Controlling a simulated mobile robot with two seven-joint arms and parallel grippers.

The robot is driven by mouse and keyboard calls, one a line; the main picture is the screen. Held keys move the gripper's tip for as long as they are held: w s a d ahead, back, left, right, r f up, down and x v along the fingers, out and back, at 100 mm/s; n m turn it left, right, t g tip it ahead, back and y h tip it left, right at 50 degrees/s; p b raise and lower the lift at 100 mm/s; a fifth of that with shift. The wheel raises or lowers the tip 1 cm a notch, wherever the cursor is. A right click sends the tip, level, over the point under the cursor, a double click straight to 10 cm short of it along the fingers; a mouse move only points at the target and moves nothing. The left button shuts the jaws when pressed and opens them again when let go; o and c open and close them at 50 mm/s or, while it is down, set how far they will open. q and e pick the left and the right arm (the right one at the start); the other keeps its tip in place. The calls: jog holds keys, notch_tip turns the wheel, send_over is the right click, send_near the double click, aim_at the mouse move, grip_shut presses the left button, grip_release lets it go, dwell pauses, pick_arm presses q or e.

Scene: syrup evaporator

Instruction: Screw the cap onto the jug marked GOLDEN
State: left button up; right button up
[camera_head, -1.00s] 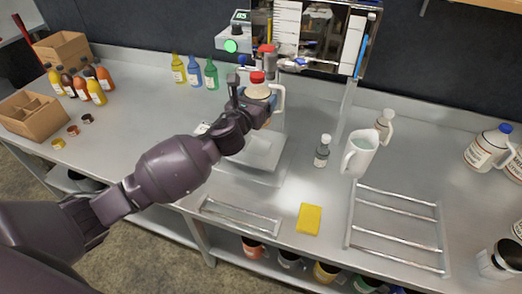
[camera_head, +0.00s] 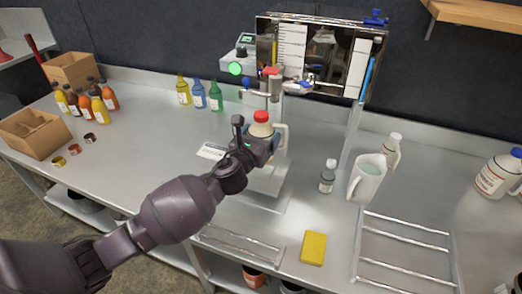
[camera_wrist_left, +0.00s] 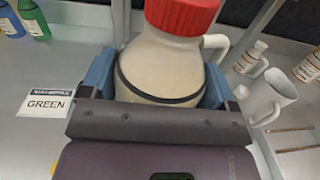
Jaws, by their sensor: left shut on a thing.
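A cream jug (camera_head: 259,130) with a red cap (camera_head: 262,116) stands upright at the filling stand in the head view. My left gripper (camera_head: 257,150) is shut around its body from the near side. In the left wrist view the jug (camera_wrist_left: 160,66) sits between both blue fingers of the gripper (camera_wrist_left: 158,88), with a dark band around it. The red cap (camera_wrist_left: 183,14) sits on its neck there, cut off by the top edge. The jug's handle shows at its right. No label on this jug is readable, so I cannot tell whether it says GOLDEN.
A filling tap (camera_head: 270,85) and tank are above and behind the jug. A GREEN card (camera_wrist_left: 47,103) lies to its left.

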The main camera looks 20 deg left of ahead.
pick_arm(q)
notch_tip(320, 180, down, 5)
jog(key=shift+r+b, duration=0.1)
jog(key=shift+b, duration=0.95)
jog(key=shift+f, duration=0.3)
jog(key=shift+r, duration=0.3)
jog(key=shift+f, duration=0.5)
jog(key=o, duration=1.6)
jog(key=shift+r, duration=0.1)
jog(key=shift+r, duration=0.35)
jog(key=shift+s+a+f+p, duration=0.1)
jog(key=shift+s+a+p, duration=0.15)
jog(key=shift+s, duration=1.75)
jog(key=shift+s+a+r+p, duration=0.1)
jog(key=shift+s+a+p, duration=0.15)
jog(key=shift+s, duration=1.75)
jog(key=shift+s+a+f+p, duration=0.1)
jog(key=shift+s+a+p, duration=0.15)
jog(key=shift+s, duration=1.75)
